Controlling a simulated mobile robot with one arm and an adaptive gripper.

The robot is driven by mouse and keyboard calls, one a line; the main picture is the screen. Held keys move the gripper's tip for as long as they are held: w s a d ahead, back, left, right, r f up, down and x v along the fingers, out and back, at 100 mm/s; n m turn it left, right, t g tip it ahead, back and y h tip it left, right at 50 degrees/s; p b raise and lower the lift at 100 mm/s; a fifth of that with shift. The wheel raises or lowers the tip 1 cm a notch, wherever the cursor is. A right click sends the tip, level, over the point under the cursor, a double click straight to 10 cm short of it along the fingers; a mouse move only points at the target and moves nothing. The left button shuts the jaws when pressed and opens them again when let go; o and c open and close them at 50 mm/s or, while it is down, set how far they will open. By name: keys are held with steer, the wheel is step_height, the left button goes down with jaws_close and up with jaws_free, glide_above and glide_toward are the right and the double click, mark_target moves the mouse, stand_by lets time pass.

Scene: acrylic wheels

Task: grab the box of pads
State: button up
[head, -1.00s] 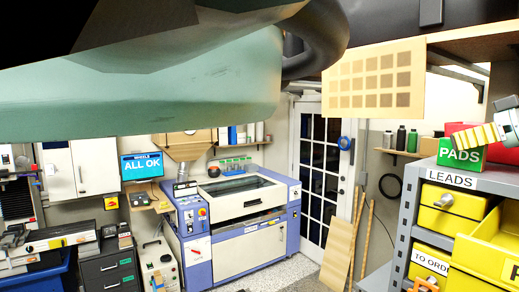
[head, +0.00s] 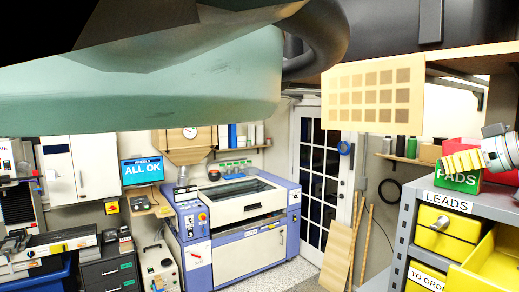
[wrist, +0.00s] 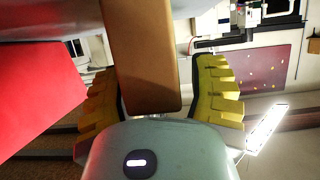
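The box of pads is a green box (head: 459,181) with a white PADS label. It stands on top of the grey shelf unit at the right of the head view. My gripper (head: 450,162) has yellow ribbed fingers and reaches in from the right, overlapping the box's upper edge in the picture. In the wrist view my gripper (wrist: 157,75) has its fingers spread wide. A brown block (wrist: 145,55) shows between them, with a gap beside the right finger. I cannot tell what that block is, and no green box face shows there.
A red box shows close at the left of the wrist view (wrist: 35,95). The grey shelf unit (head: 404,222) holds yellow drawers (head: 447,230) below a LEADS label. A wooden board with dark squares (head: 373,92) hangs nearby. Floor toward the blue-white machine (head: 240,220) is open.

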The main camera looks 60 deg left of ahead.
jaws_close()
steer(key=shift+r, duration=0.15)
stand_by(0.4)
